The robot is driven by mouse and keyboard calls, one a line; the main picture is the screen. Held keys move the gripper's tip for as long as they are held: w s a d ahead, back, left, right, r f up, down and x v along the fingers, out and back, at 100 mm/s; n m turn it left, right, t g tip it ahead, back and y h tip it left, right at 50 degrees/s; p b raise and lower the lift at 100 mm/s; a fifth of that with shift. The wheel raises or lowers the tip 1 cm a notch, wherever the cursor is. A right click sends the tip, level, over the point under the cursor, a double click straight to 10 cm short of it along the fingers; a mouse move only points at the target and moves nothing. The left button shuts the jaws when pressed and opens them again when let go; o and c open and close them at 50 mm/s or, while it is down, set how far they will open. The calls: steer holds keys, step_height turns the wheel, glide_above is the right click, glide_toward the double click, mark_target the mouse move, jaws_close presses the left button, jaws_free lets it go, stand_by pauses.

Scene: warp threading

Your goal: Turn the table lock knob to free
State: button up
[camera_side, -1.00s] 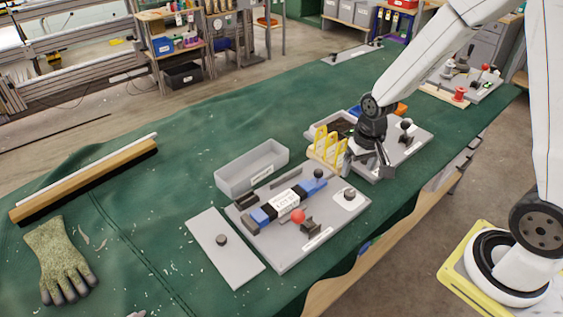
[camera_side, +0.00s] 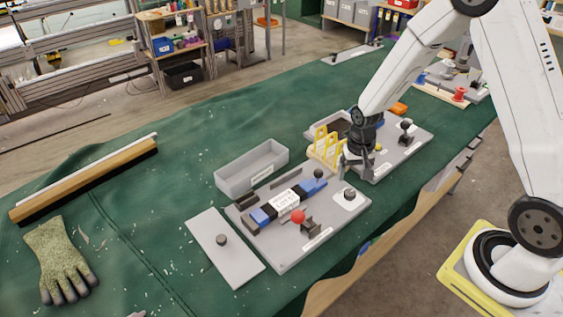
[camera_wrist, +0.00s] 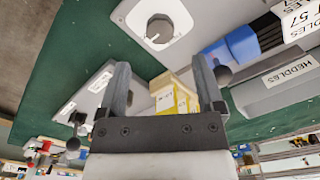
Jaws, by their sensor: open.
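A dark round knob (camera_side: 349,194) sits on a pale square plate at the right corner of the grey board (camera_side: 285,258). In the wrist view the knob (camera_wrist: 159,29) is at the top centre, with a white pointer mark on it; I cannot read any lettering by it. I take it as the table lock knob. My gripper (camera_side: 355,168) is above the table, just behind the knob in the side view and apart from it. In the wrist view my gripper (camera_wrist: 163,78) has its two fingers spread, with nothing held between them.
The board also carries a blue and black labelled piece (camera_side: 288,200), a red ball knob (camera_side: 298,216) and a black ball knob (camera_side: 318,173). A yellow rack (camera_side: 328,146) stands close beside my gripper. A grey tray (camera_side: 252,168) lies left.

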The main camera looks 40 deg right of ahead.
mark_target(350, 192)
steer(key=shift+f, duration=3.25)
jaws_close()
